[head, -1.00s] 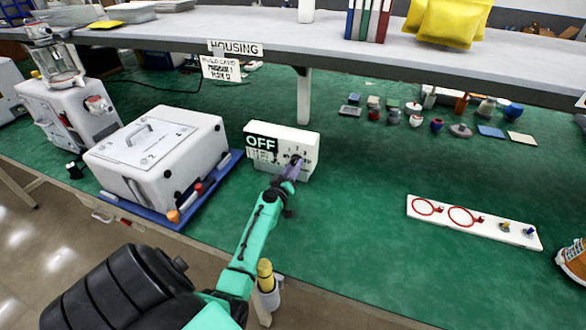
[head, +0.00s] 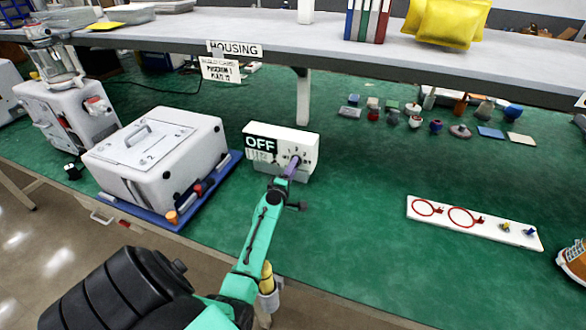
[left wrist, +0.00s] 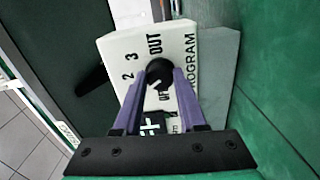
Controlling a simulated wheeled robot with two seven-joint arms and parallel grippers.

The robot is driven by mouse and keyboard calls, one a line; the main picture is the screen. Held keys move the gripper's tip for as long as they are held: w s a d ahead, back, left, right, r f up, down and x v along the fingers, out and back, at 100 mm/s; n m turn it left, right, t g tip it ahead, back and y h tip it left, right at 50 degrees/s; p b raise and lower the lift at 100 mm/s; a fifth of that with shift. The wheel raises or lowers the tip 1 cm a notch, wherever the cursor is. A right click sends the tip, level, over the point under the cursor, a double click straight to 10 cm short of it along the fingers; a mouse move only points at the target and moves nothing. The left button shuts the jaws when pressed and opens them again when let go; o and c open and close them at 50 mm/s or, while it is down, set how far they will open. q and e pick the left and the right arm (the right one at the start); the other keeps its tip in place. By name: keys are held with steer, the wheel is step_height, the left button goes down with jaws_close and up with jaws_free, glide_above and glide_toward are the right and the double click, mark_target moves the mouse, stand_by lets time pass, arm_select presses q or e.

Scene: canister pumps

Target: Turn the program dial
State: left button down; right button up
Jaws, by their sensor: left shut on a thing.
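My left gripper (head: 292,167) reaches the box front. In the left wrist view its purple fingers (left wrist: 160,78) are shut on the dial, one on each side. A light mark on the dial lies near the OFF label; the fingers hide part of the face. My right gripper is not in view.
A white housing (head: 160,150) on a blue tray (head: 160,221) stands close left of the box. A card (head: 221,69) mentioning a program hangs from the shelf above. A white strip with red rings (head: 475,223) lies right, with clear bench between.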

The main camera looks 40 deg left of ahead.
arm_select(q)
steer(key=shift+r+n, duration=0.1)
steer(key=shift+n, duration=1)
steer(key=shift+c, duration=2.4)
jaws_free()
